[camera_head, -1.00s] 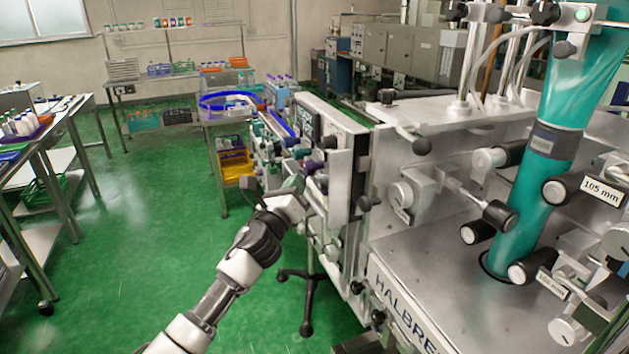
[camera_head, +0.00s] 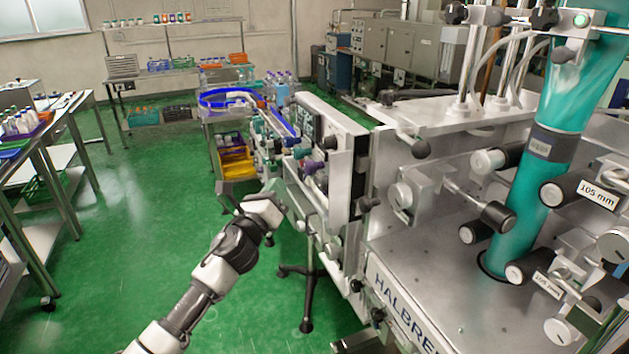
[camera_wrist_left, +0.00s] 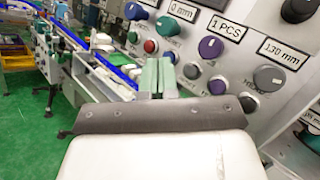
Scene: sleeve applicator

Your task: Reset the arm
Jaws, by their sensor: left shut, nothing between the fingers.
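My left arm comes in from the bottom left of the head view, and its gripper (camera_head: 278,190) is beside the lower front of the sleeve machine (camera_head: 420,270). In the left wrist view the two greenish fingers (camera_wrist_left: 157,77) are together with nothing between them. They point toward the control panel (camera_wrist_left: 230,60), which has coloured knobs and labels reading "1 PCS" and "130 mm". The fingers overlap the panel in that view, and I cannot tell the exact gap. My right gripper is not in view.
A teal sleeve tube (camera_head: 545,150) runs down through the machine at right. A conveyor with blue rails (camera_head: 280,122) leads to a blue-rimmed round table (camera_head: 228,100). A steel table with bottles (camera_head: 40,140) stands at left. Green floor (camera_head: 140,230) is open between them.

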